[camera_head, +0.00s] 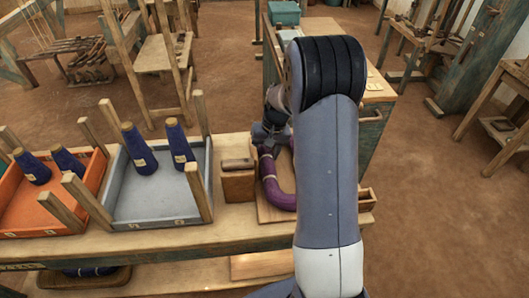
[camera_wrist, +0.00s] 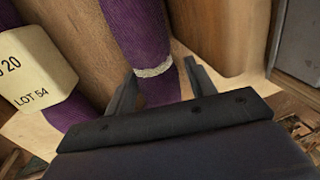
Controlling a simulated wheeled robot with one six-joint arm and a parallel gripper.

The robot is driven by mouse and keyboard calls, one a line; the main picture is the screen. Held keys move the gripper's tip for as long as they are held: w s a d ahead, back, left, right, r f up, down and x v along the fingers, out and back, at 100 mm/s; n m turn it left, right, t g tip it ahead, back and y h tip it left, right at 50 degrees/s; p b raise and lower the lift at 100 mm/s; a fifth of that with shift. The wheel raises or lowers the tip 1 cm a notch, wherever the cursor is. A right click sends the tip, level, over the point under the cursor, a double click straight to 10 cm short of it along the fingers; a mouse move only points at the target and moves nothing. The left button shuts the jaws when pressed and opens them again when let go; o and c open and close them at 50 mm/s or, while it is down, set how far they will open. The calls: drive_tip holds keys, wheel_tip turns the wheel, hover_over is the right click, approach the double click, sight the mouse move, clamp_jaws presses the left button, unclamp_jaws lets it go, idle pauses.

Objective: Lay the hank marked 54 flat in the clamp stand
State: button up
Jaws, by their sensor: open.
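The purple hank (camera_head: 271,180) lies in a curve on a wooden board (camera_head: 268,214) on the bench, right of a wooden block, in the head view. In the wrist view the hank (camera_wrist: 137,35) carries a cream label (camera_wrist: 35,68) reading LOT 54 and a pale tie band. My gripper (camera_wrist: 160,70) is open, with one finger on each side of a hank strand near the band. In the head view my gripper (camera_head: 268,138) is at the hank's far end, its fingertips hidden. My arm hides part of the board. I cannot tell which part is the clamp.
The wooden block (camera_head: 238,182) stands close left of the hank. A grey tray (camera_head: 150,208) and an orange tray (camera_head: 40,222), with dark blue cones and upright wooden posts, stand further left. A cabinet (camera_head: 376,97) stands behind the bench. Open floor lies to the right.

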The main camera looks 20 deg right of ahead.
wheel_tip(320, 180, up, 10)
drive_tip(key=d, duration=0.2)
drive_tip(key=shift+s+r, duration=0.25)
drive_tip(key=f, duration=0.3)
drive_tip(key=a+f, duration=0.1)
drive_tip(key=f, duration=0.6)
drive_tip(key=shift+w+a+f, duration=0.2)
drive_tip(key=shift+a+f, duration=0.1)
